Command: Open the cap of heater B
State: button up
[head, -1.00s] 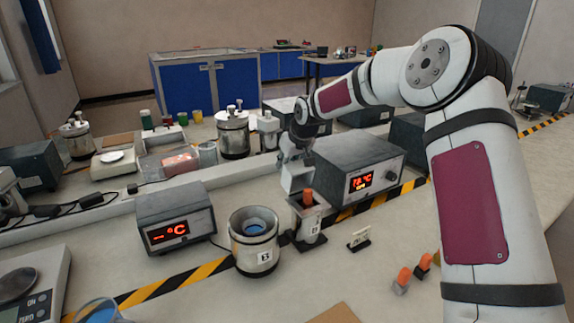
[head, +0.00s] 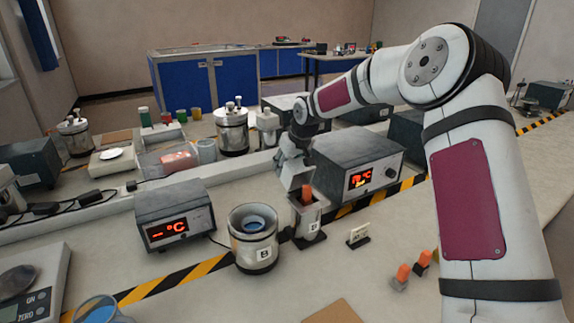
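A silver cylindrical heater (head: 254,249) with a label that looks like B stands at the front centre of the bench. Its top shows a round opening with blue inside; I see no lid on it. To its right is a grey metal holder (head: 306,219) with a small label, and an orange-topped piece (head: 306,195) stands in it. My gripper (head: 291,181) hangs pointing down just behind and left of the orange piece, above and right of the heater. Its fingers are small and partly hidden, so I cannot tell whether they are open or touch anything.
A control box (head: 176,215) with a red display stands behind left of the heater, another (head: 358,163) behind right of the holder. A small sign (head: 358,236) and two orange-topped pieces (head: 402,273) lie to the right. A scale (head: 35,285) is at front left.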

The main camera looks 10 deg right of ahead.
aim_at(297, 160)
jog(key=v, duration=1.2)
jog(key=shift+f, duration=0.1)
jog(key=shift+c, duration=0.6)
